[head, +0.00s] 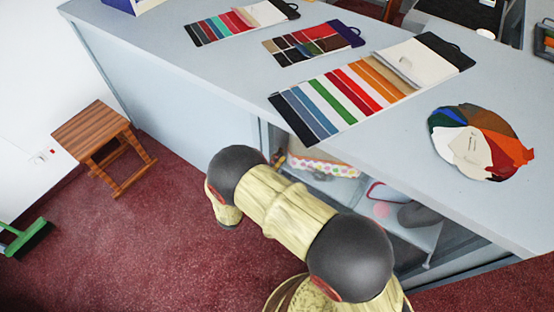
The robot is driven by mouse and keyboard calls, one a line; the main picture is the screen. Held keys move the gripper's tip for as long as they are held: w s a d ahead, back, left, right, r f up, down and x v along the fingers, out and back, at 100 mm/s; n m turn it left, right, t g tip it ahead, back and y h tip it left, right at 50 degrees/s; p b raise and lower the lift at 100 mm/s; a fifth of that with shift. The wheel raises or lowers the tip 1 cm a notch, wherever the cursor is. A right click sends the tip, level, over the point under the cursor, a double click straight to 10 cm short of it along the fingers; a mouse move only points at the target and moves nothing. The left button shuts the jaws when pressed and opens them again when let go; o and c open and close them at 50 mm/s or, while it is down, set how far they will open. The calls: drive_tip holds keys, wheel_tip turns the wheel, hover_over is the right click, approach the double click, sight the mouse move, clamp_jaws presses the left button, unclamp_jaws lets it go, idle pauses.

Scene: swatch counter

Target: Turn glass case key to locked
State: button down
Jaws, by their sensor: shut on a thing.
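The glass case is the open-looking front of the counter, where shelves (335,185) show behind my arm. Items lie on the shelves. My gripper cannot be made out in the head view. Only my arm links show, crossing in front of the case from the bottom edge toward the upper left, so what the gripper touches is hidden.
The grey counter (225,65) runs across the top, bearing several swatch cards (345,88) and a fan of colored swatches (480,140). The red carpet (130,235) between is clear.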

drive_tip(key=c, duration=2)
unclamp_jaws()
drive_tip(key=shift+c, duration=0.2)
drive_tip(key=v, duration=1.2)
drive_tip(key=shift+a, duration=0.1)
